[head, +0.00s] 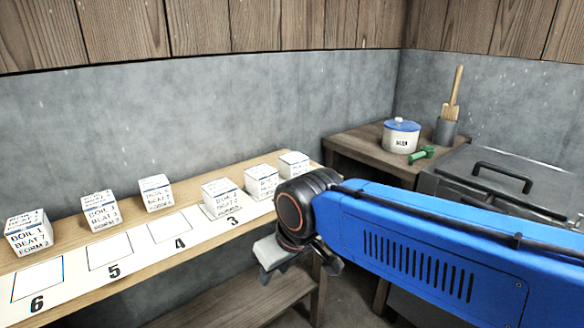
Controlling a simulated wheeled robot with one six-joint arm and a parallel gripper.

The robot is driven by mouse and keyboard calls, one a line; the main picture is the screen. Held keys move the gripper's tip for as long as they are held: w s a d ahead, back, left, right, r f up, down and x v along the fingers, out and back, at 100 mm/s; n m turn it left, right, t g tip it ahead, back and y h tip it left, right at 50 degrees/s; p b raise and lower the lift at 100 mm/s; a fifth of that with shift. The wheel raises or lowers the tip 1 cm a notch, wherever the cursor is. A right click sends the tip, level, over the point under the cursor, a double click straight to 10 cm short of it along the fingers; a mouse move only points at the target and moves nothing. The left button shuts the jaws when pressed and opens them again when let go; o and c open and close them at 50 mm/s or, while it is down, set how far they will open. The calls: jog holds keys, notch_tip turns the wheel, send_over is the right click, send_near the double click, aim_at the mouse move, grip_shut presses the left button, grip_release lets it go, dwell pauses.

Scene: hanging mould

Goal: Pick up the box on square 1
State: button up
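A numbered white strip (134,249) runs along a wooden shelf, with numbers 6, 5, 4 and 3 readable. A small white box (294,165) with a blue-edged top stands at the strip's far right end, where square 1 would fall; its number is hidden behind my arm. Its label is too small to read. My gripper (299,267) hangs in front of the shelf's right end, below and nearer than that box. Its fingers look spread apart, with nothing seen between them.
Similar boxes stand on square 3 (221,198) and beside it (262,182). Others (155,193) stand behind empty squares 4, 5 and 6. A blue-lidded pot (401,136), green object (422,154) and utensil holder (446,131) stand on the corner table. A lower shelf (232,298) lies beneath.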

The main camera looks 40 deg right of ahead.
dwell(0.4)
jog(key=o, duration=0.6)
jog(key=shift+c, duration=0.2)
jog(key=o, duration=0.6)
jog(key=shift+w+d+r+n, duration=0.2)
jog(key=shift+w+r+n, duration=0.1)
jog(key=shift+w+r, duration=0.2)
jog(key=shift+w+d+r+n, duration=0.2)
jog(key=shift+w+r+n, duration=0.15)
jog(key=shift+r, duration=0.25)
notch_tip(320, 180, up, 22)
jog(key=n+g+h, duration=0.5)
jog(key=n, duration=1.1)
send_over(292, 157)
jog(key=a, duration=0.6)
jog(key=x, duration=1.6)
jog(key=shift+w+a+f, duration=0.1)
jog(key=shift+f, duration=0.25)
